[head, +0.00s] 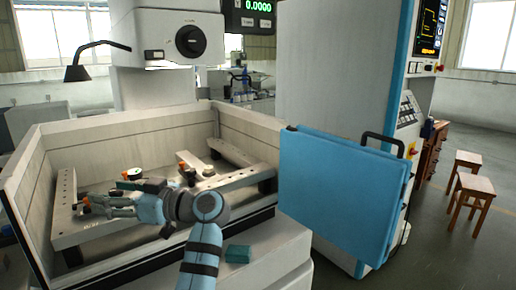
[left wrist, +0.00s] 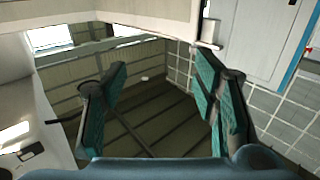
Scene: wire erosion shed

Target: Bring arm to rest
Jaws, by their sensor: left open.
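My left arm (head: 205,240) comes up from the bottom of the head view and bends left over the machine's work tank. My left gripper (head: 95,204) points left above the clamping frame inside the tank. In the left wrist view the left gripper (left wrist: 162,75) shows two teal-padded fingers spread wide apart, with nothing between them. My right arm and gripper are not in view.
The tank's pale wall (head: 120,130) surrounds the clamping frame (head: 70,235), which carries orange-tipped clamps. A blue door (head: 340,190) with a black handle stands right of the tank. A small teal block (head: 238,253) lies at the front. Two wooden stools (head: 470,187) stand far right.

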